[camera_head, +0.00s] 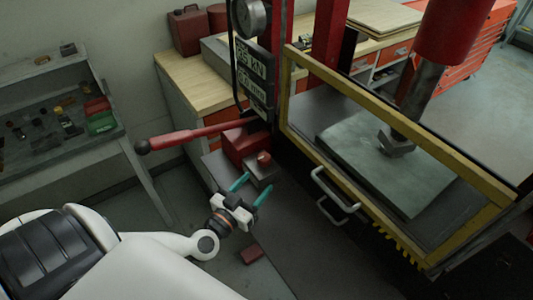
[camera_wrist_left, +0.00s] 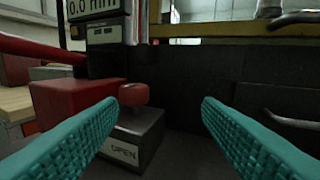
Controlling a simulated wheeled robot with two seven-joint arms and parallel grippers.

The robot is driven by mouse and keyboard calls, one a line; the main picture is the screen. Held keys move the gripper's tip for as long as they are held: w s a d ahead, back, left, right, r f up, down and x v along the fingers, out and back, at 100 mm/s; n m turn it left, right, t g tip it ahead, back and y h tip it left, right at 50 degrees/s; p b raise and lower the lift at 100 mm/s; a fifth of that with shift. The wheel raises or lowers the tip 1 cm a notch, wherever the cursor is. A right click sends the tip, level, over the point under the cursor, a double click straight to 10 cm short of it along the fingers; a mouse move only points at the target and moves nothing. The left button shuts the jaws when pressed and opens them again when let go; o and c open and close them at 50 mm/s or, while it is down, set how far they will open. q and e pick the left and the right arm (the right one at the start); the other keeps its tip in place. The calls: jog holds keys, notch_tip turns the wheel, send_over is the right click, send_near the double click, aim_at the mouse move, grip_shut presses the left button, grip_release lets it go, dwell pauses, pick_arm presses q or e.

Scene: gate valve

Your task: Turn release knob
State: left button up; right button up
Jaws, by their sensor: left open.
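The release knob (camera_head: 264,158) is a small red knob on top of a grey block (camera_head: 257,172) beside the red pump body (camera_head: 240,145). In the left wrist view the red knob (camera_wrist_left: 133,94) stands left of centre, on the grey block (camera_wrist_left: 135,132) with a label reading OPEN. My left gripper (camera_head: 250,188) is open and empty, with teal fingers pointing at the block. In the wrist view the knob lies between the fingertips (camera_wrist_left: 160,102), nearer the left finger and farther away, with no clear contact. My right gripper is out of view.
A red lever with a dark ball end (camera_head: 185,137) reaches left above the gripper. The press has a yellow-framed guard (camera_head: 375,105) with a metal handle (camera_head: 333,194) to the right. A shelf of small items (camera_head: 55,110) stands left. A small red piece (camera_head: 252,253) lies below the gripper.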

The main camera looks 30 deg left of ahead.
aim_at(267, 154)
pick_arm(q)
jog(key=shift+a+f+y, duration=0.2)
jog(key=shift+a+y, duration=0.5)
jog(key=shift+a, duration=0.35)
jog(key=shift+w+a+n, duration=0.15)
jog(key=shift+a+n, duration=0.15)
jog(key=w, duration=0.4)
jog(key=w+p, duration=0.1)
jog(key=w, duration=0.6)
jog(key=shift+w+a+p, duration=0.35)
jog(key=shift+a+p, duration=0.05)
jog(key=c, duration=1)
jog(key=shift+y, duration=0.3)
